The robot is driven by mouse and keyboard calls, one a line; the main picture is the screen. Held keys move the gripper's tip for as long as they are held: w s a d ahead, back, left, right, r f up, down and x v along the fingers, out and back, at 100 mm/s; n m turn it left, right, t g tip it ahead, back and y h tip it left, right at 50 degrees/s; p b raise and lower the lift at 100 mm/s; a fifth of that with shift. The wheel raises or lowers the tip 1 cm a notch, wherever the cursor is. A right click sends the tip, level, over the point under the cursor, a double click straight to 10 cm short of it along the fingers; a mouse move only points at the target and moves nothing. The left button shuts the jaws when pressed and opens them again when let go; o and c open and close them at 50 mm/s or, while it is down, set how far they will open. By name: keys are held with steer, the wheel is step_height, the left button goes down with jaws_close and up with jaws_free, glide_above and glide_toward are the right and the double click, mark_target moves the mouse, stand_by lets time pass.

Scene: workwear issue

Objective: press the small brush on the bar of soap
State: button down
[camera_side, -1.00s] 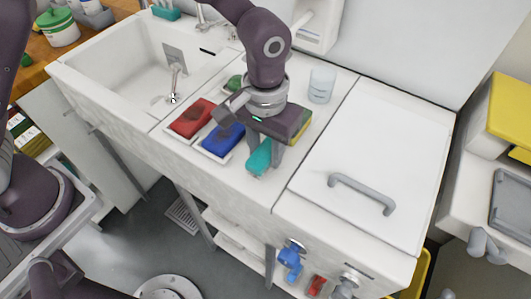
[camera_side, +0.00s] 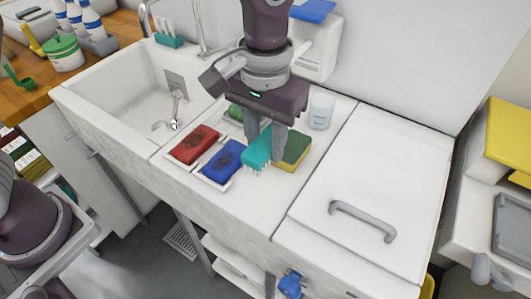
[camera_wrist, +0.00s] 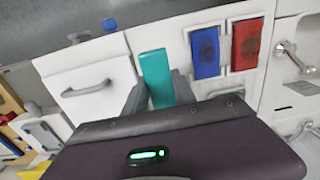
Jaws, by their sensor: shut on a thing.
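My gripper (camera_side: 266,140) is shut on a small teal brush (camera_side: 257,146), with its white bristles pointing down. The brush is above the worktop, close in front of a yellow-and-green sponge; whether they touch I cannot tell. In the wrist view the brush (camera_wrist: 155,72) stands between my two fingers. A rounded green piece (camera_side: 235,112), perhaps the bar of soap, lies behind the trays and is partly hidden by my gripper. The brush is apart from it.
A red pad (camera_side: 195,145) and a blue pad (camera_side: 223,160) lie in white trays left of the brush. The yellow-and-green sponge (camera_side: 294,151) and a clear cup (camera_side: 320,112) stand right. The sink (camera_side: 120,100) is left. The white lid (camera_side: 370,170) right is clear.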

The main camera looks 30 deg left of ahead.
steer(key=c, duration=1.9)
jaws_free()
jaws_close()
steer(key=w+a, duration=1.5)
steer(key=a, duration=0.1)
steer(key=shift+d+f, duration=0.15)
steer(key=shift+f, duration=2.7)
steer(key=shift+f, duration=0.55)
steer(key=shift+r, duration=0.1)
step_height(320, 180, up, 7)
